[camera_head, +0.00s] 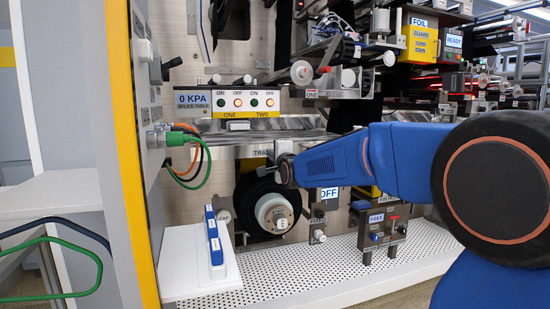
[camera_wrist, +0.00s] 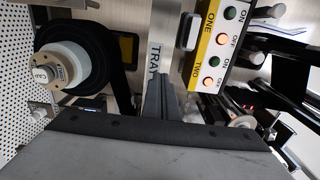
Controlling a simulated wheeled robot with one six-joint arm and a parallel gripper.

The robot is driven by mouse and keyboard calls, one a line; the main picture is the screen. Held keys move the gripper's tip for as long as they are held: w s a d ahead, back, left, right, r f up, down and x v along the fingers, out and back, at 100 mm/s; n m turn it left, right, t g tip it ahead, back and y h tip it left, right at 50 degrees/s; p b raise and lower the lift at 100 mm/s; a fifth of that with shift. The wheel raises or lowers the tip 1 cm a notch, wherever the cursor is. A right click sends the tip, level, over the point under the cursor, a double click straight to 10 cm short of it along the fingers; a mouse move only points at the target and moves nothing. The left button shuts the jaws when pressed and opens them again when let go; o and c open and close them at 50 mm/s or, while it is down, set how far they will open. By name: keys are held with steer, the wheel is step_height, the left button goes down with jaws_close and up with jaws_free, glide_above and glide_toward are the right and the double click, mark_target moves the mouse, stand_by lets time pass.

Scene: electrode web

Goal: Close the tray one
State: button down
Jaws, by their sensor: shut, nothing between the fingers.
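A pale grey front (camera_head: 247,153) carries a label reading "TRA", the rest hidden behind my gripper. The same front (camera_wrist: 160,38) shows in the wrist view with the label "TRAY"; its number is hidden. I cannot tell how far the tray stands out. My gripper (camera_head: 270,169) is at the right end of that label, in front of the panel. In the wrist view its dark fingers (camera_wrist: 168,100) are together, empty, and point at the front just beside the label. Whether they touch it is not clear.
A black roll with a white hub (camera_head: 275,213) sits just below my gripper. Above is a switch panel (camera_head: 248,101) marked ONE and TWO. Green and orange cables (camera_head: 184,138) stick out at the left.

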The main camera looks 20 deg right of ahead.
mark_target(265, 149)
steer(key=shift+w, duration=2.5)
steer(key=w, duration=1.2)
steer(key=shift+w, duration=0.15)
